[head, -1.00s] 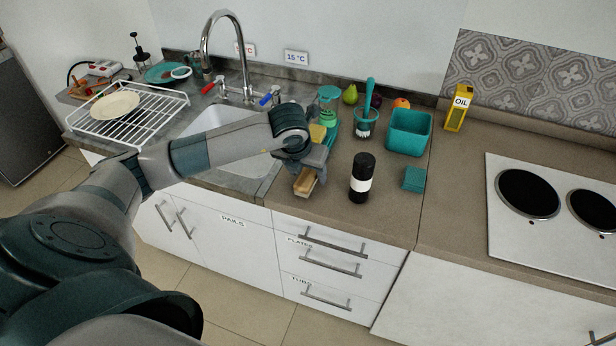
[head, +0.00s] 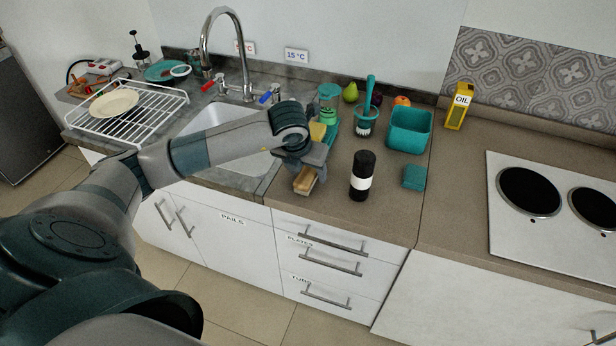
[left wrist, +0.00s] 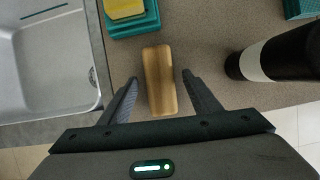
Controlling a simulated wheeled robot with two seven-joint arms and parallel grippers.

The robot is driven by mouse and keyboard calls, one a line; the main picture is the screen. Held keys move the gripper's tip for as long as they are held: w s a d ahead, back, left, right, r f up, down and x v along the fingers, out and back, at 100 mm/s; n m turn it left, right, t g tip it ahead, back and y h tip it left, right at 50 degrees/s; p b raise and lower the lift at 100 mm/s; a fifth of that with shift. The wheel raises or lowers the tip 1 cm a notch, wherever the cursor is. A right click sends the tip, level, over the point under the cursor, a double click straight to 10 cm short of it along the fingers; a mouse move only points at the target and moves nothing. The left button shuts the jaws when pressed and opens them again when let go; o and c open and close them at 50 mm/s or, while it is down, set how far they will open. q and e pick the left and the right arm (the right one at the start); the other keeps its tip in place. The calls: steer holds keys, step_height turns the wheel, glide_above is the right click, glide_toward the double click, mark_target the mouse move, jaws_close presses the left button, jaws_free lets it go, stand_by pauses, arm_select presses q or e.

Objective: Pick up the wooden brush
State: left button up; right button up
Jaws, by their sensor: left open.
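The wooden brush (head: 305,180) is a light brown block lying near the front edge of the counter, just right of the sink. It also shows in the left wrist view (left wrist: 159,80), upright in the picture. My left gripper (head: 308,176) is over it, pointing down. In the left wrist view my left gripper (left wrist: 158,82) is open, with one finger on each side of the brush's near part and gaps on both sides. Part of the brush is hidden by the gripper in the head view. My right gripper is not in view.
A black bottle with a white band (head: 361,176) stands close to the right. A yellow sponge on a teal holder (left wrist: 128,14) is just behind the brush. The sink (head: 222,120) is to the left. A teal container (head: 409,131) and a teal block (head: 414,177) are further right.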

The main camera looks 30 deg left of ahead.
mark_target(307, 173)
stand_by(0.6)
arm_select(q)
steer(key=shift+f, duration=0.1)
steer(key=c, duration=1.2)
steer(key=shift+r+p, duration=0.35)
step_height(307, 173, up, 8)
steer(key=b, duration=0.3)
steer(key=shift+w+r, duration=0.1)
steer(key=shift+r, duration=0.85)
steer(key=shift+o, duration=0.9)
